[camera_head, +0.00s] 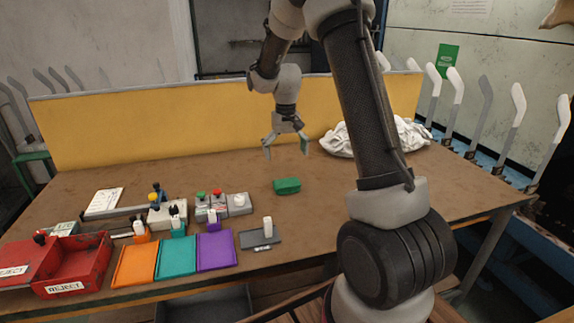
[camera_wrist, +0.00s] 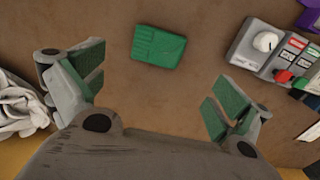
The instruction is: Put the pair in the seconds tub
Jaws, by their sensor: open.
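A small green ribbed block-like bundle (camera_head: 287,186), which may be the folded pair, lies on the brown table near its middle. It also shows in the wrist view (camera_wrist: 159,46), flat on the table, beyond my fingertips and between their lines. My gripper (camera_head: 286,148) is open and empty, above the table and behind the bundle, not touching it. Its green-padded fingers are spread wide in the wrist view (camera_wrist: 155,85). Red tubs marked REJECT (camera_head: 75,287) stand at the table's front left. I cannot read any label saying seconds.
Orange (camera_head: 135,265), teal (camera_head: 176,257) and purple (camera_head: 216,250) trays lie at the front. Control boxes with knobs (camera_head: 239,204) stand behind them. A small grey plate (camera_head: 262,240) is to their right. White cloth (camera_head: 414,133) is heaped at the back right. A yellow panel (camera_head: 190,119) closes the back.

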